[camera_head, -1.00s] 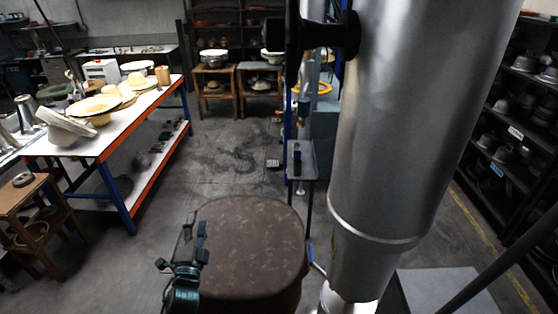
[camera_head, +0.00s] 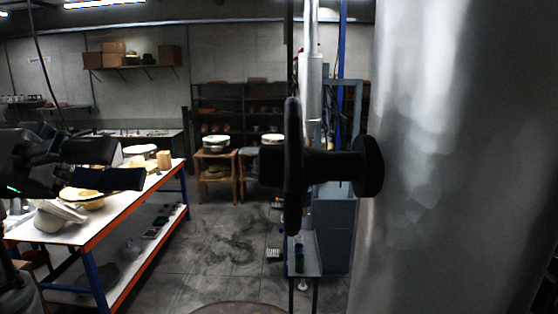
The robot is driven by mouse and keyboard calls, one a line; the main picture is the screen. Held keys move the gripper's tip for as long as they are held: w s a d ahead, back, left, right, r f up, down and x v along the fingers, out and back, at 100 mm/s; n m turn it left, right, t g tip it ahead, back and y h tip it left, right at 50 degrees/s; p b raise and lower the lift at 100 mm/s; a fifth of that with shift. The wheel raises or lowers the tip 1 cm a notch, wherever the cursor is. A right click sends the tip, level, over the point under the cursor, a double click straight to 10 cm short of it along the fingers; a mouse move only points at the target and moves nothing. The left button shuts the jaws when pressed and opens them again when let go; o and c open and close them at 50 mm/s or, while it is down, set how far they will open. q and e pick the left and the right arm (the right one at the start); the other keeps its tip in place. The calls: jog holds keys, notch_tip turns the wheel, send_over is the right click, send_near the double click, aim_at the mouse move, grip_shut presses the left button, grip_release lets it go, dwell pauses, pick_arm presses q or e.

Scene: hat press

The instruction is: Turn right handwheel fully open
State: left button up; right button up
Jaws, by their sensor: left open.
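A black handwheel (camera_head: 293,165) stands edge-on near the middle of the head view. Its short black shaft joins a round flange (camera_head: 368,166) on a large grey metal cylinder (camera_head: 455,170) that fills the right side. My left gripper (camera_head: 125,165) is raised at the left, dark, with its fingers apart and pointing right. It is well apart from the handwheel, with clear air between them. My right gripper is not in view.
A white-topped table (camera_head: 112,210) with orange edges carries hats at the left. The rusty round top (camera_head: 240,308) shows at the bottom edge. Dark shelves (camera_head: 240,112) and wooden stands (camera_head: 214,172) are at the back. The floor between is open.

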aim_at(274, 169)
pick_arm(q)
jog(key=d, duration=0.5)
jog(key=d+p, duration=0.1)
jog(key=d, duration=0.5)
jog(key=d+p, duration=0.1)
jog(key=d, duration=0.5)
jog(key=shift+w+d, duration=0.15)
jog(key=shift+w, duration=0.1)
jog(key=shift+a, duration=0.3)
jog(key=shift+c, duration=0.2)
jog(key=shift+a+f, duration=0.1)
jog(key=c, duration=0.8)
jog(key=shift+n, duration=0.3)
